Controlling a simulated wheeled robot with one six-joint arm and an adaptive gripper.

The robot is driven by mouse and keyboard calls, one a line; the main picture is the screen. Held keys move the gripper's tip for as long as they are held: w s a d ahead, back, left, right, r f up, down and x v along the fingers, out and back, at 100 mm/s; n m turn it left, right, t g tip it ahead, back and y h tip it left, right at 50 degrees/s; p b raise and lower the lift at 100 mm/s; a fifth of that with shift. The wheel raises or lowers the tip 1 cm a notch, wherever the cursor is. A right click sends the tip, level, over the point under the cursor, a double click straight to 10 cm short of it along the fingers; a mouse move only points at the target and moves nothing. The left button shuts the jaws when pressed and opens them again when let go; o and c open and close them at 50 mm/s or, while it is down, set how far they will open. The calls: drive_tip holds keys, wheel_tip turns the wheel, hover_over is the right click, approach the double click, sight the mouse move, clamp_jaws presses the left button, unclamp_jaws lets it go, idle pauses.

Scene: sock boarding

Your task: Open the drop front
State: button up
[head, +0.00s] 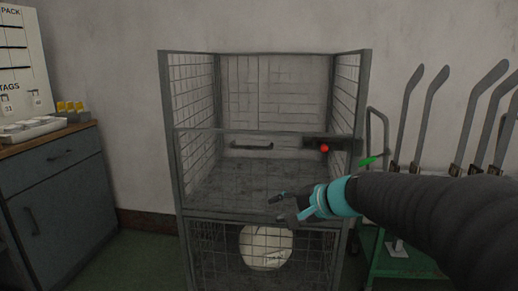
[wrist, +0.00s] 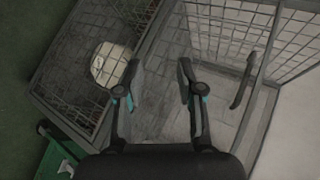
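The wire cage (head: 170,110) stands against the wall. Its drop front (head: 222,131) appears upright across the lower part of the upper opening, with a dark bar handle (head: 252,146) near its top edge. The handle also shows in the wrist view (wrist: 243,82). A dark latch block with a red knob (head: 324,148) sits at the top right of the front. My gripper (head: 279,207) is in front of the cage, below and right of the handle, apart from it. In the wrist view my gripper (wrist: 160,72) is open, with nothing between its fingers.
A white round bundle (head: 265,247) lies in the cage's lower compartment. A blue-grey cabinet (head: 65,180) with a tray (head: 32,128) stands left. At right is a green cart (head: 405,262) with several grey upright boards (head: 436,90). A small green piece (head: 367,160) shows beside the cage.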

sight(253, 148)
drive_tip(key=w+r+m+t+y, duration=0.2)
drive_tip(key=w+r+m+t, duration=0.4)
drive_tip(key=r, duration=0.5)
drive_tip(key=w+a, duration=0.3)
drive_tip(key=w+a+f+n+p, duration=0.1)
drive_tip(key=w+a, duration=0.2)
drive_tip(key=w, duration=0.1)
drive_tip(key=w+a+f+n+g+p, duration=0.1)
drive_tip(key=w+a, duration=0.2)
drive_tip(key=w, duration=0.1)
drive_tip(key=shift+w, duration=0.2)
clamp_jaws()
